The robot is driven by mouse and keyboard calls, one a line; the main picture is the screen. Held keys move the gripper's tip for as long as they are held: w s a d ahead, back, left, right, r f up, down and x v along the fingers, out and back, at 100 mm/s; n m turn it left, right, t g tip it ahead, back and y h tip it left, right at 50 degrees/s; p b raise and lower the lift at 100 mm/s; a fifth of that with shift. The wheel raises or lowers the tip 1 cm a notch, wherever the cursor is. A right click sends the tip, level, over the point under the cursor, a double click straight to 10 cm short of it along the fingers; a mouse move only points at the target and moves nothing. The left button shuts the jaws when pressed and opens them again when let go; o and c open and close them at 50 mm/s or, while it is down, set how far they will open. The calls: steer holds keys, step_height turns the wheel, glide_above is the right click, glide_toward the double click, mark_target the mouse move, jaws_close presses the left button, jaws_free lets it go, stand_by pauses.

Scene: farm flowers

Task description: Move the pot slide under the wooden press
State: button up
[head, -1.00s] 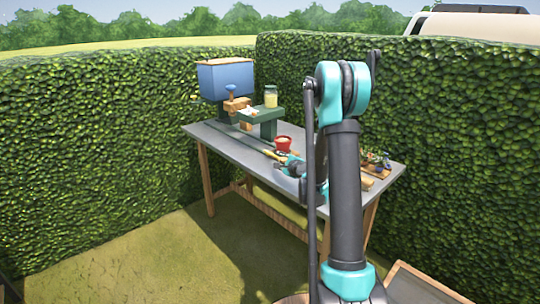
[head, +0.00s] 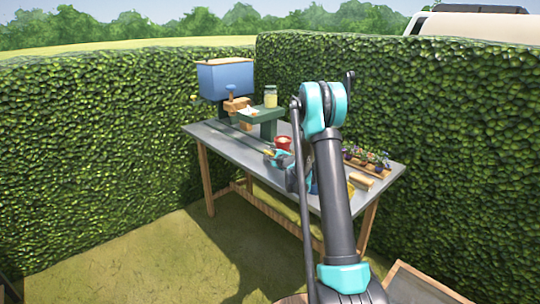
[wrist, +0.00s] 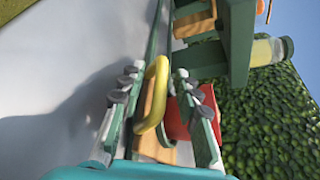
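The red pot (head: 283,143) stands on the table in front of the green stand; part of it shows in the wrist view (wrist: 208,104). A yellow loop handle (wrist: 153,95) is beside it, near a wooden piece (wrist: 158,149) and a narrow green rail, which seem to belong to the pot slide. My gripper (wrist: 158,85) is open, with its fingers on both sides of the handle; the fingers appear apart from it. In the head view my gripper (head: 273,156) is just in front of the pot. The wooden press (head: 238,105) is farther back along the rail.
A blue hopper (head: 226,78) stands at the table's far end. A jar (head: 270,96) is on the green stand (head: 262,114). A tray of potted flowers (head: 368,162) is at the right. The table's front left part is clear.

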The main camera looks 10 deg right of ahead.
steer(key=shift+w, duration=0.15)
steer(key=shift+c, duration=0.3)
jaws_close()
